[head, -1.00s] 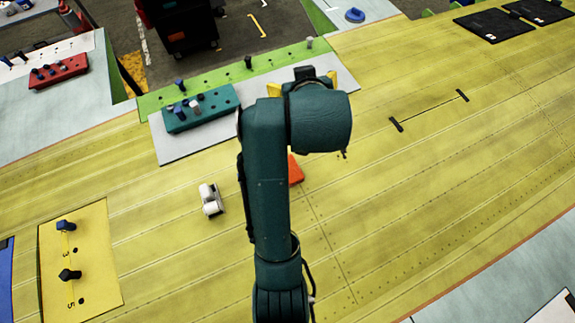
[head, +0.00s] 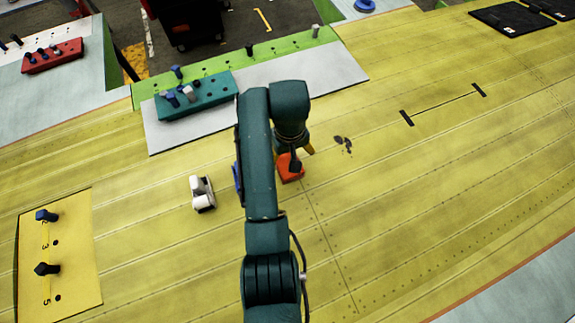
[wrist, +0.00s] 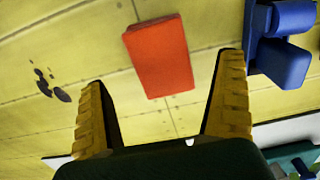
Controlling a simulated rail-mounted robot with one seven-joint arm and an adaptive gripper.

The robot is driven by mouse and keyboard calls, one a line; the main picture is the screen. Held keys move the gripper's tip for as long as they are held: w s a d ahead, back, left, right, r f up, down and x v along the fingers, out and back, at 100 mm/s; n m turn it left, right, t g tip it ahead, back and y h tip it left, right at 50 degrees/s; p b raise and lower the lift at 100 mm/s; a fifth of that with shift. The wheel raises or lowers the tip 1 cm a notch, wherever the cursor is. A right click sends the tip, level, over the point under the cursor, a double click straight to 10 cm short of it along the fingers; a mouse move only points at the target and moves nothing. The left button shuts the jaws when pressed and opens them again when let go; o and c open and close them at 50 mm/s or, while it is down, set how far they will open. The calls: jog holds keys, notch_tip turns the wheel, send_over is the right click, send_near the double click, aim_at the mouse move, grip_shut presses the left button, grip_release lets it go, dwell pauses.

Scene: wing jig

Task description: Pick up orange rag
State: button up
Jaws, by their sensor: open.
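The orange rag (head: 291,175) lies flat on the yellow wing panel, partly hidden by my arm and gripper in the head view. In the wrist view the rag (wrist: 160,58) is a folded red-orange rectangle, fully visible beyond and between the fingers. My gripper (wrist: 164,80) is open and empty, its ridged yellow fingers wide apart with the panel showing between them. In the head view my gripper (head: 297,155) appears pointed down above the rag. The gap in height between them is hard to tell.
A blue object (wrist: 280,45) stands right of the rag in the wrist view. A white object (head: 202,193) sits left of my arm. A teal block with pegs (head: 195,97) lies behind. Dark spots (head: 344,143) mark the panel. The panel to the right is mostly clear.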

aim_at(287, 160)
jog(key=f, duration=0.2)
jog(key=w+f, duration=0.1)
jog(key=f, duration=0.2)
jog(key=shift+w+a+f+p, duration=0.15)
jog(key=shift+a+f+p, duration=0.15)
jog(key=shift+f+p, duration=0.1)
jog(key=shift+r, duration=0.1)
jog(key=c, duration=1.2)
